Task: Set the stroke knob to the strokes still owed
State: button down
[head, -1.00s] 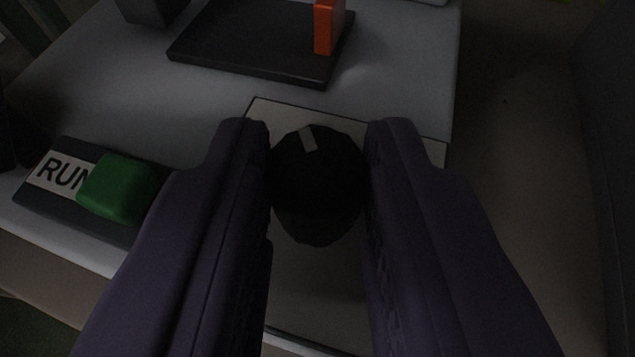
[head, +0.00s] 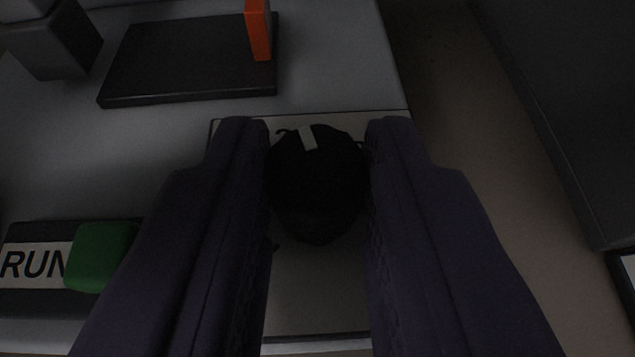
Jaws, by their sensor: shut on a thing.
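The stroke knob (head: 316,190) is black and round with a pale pointer mark (head: 307,138) near its top edge. It stands on a light plate (head: 318,290) in the middle of the head view. My gripper (head: 317,165) is shut on the knob, with one dark purple finger against each side. The pointer mark points up and slightly left in the picture. The fingers hide most of the plate and any scale marks on it; a bit of dark marking shows just above the knob.
A green button (head: 101,257) sits beside a RUN label (head: 35,264) at the lower left. A black slab (head: 185,60) with an upright orange piece (head: 259,30) lies behind. A dark grey block (head: 60,42) is at the upper left. Bare floor shows right of the grey bench.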

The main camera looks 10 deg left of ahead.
jog(key=c, duration=0.9)
grip_release()
jog(key=p+v, duration=0.4)
jog(key=v, duration=0.3)
jog(key=shift+s, duration=0.4)
jog(key=shift+r, duration=0.1)
